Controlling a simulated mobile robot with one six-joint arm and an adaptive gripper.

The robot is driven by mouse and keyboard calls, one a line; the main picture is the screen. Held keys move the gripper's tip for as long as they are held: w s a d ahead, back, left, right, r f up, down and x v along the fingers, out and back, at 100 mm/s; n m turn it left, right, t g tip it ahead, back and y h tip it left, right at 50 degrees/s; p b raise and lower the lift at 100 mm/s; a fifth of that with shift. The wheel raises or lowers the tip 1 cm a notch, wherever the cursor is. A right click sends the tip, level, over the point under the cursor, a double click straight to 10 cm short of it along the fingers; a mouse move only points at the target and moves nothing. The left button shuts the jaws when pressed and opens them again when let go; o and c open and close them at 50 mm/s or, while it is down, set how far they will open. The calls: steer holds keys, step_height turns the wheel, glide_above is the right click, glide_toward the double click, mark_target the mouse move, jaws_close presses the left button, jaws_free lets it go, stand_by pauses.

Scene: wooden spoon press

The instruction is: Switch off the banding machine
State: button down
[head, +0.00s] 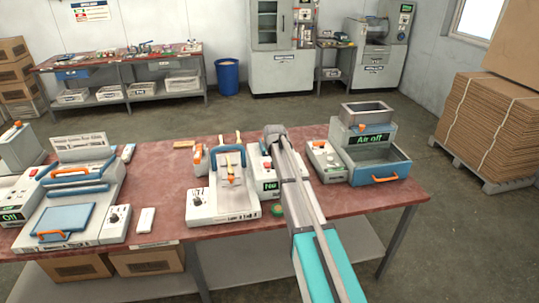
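Several machines stand on the red worktop, and I cannot tell from their small labels which is the banding machine. In the middle is a white unit (222,203) with a blue arched handle and a knob at its left. Right beside it is a white unit (262,178) with a small green display, partly hidden by my arm. At the right is a grey machine (366,151) with a display reading "Air off" and a blue drawer. My gripper (276,135) is at the arm's far end, above the back of the unit with the green display. Its fingers cannot be made out.
A press (75,190) with blue plates and a display reading "Off" stands at the left of the red worktop (165,182). A white block (146,220) lies beside it. Cardboard stacks (490,130) stand at the right. The floor beyond the table is largely clear.

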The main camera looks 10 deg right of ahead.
mark_target(268, 164)
steer(key=b+x, duration=0.2)
steer(key=x, duration=0.1)
steer(key=shift+f, duration=0.3)
steer(key=shift+s+f+b, duration=0.15)
steer(key=shift+f+b, duration=0.7)
steer(key=shift+b, duration=0.1)
steer(key=shift+s+f+b, duration=0.2)
steer(key=shift+f+b, duration=0.65)
steer(key=shift+b, duration=0.1)
